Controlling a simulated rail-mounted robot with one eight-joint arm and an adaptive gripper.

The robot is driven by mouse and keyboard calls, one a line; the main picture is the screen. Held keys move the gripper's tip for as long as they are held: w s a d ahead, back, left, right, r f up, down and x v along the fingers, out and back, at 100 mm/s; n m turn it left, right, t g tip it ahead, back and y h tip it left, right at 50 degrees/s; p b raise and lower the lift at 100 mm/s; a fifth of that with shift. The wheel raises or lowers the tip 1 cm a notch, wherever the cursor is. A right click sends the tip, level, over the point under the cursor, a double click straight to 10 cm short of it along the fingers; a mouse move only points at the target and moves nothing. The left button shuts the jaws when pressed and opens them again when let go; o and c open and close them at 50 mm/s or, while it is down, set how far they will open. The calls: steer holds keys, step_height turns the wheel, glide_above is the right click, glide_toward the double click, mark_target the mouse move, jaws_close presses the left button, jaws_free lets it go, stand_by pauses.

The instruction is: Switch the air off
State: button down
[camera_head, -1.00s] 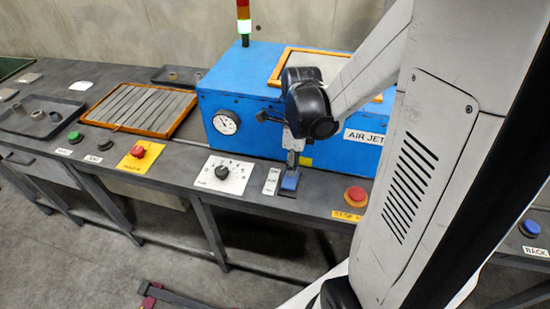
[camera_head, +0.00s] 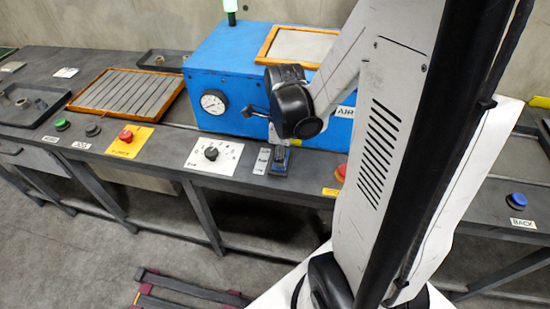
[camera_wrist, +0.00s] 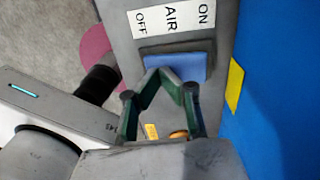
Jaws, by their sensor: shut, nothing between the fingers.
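The air switch is a blue rocker (camera_wrist: 190,66) in a dark frame, beside a white label (camera_wrist: 170,18) reading OFF, AIR, ON. In the wrist view, my gripper (camera_wrist: 167,73) is shut and empty, its fingertips over the rocker and hiding part of it. I cannot tell whether they touch it, or which way the rocker is tilted. In the head view, my gripper (camera_head: 279,146) points down at the switch (camera_head: 279,169) at the bench's front edge, covering most of it.
A blue box (camera_head: 235,65) with a gauge (camera_head: 214,102) stands just behind the switch. A dial (camera_head: 211,153) and a red button (camera_head: 126,135) are to the left. Another red button (camera_head: 341,172) is to the right, partly behind my arm.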

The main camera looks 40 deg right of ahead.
steer(key=shift+w+d+r, duration=0.2)
steer(key=shift+w+d, duration=0.35)
steer(key=shift+d, duration=0.2)
steer(key=shift+r, duration=0.1)
step_height(320, 180, up, 14)
steer(key=s+a+p, duration=0.1)
steer(key=p, duration=0.3)
steer(key=shift+s+a+p, duration=0.3)
steer(key=shift+a+p, duration=0.05)
steer(key=a+r+n+t, duration=0.4)
steer(key=a+n, duration=0.2)
steer(key=n, duration=0.8)
steer(key=s+a+r+n+t, duration=0.1)
steer(key=a+r+n+t, duration=0.2)
steer(key=a+n, duration=0.4)
steer(key=r+n, duration=0.1)
steer(key=n, duration=0.6)
steer(key=shift+s+a+r+t+h, duration=0.2)
steer(key=shift+a+t+h, duration=0.1)
steer(key=shift+t, duration=0.1)
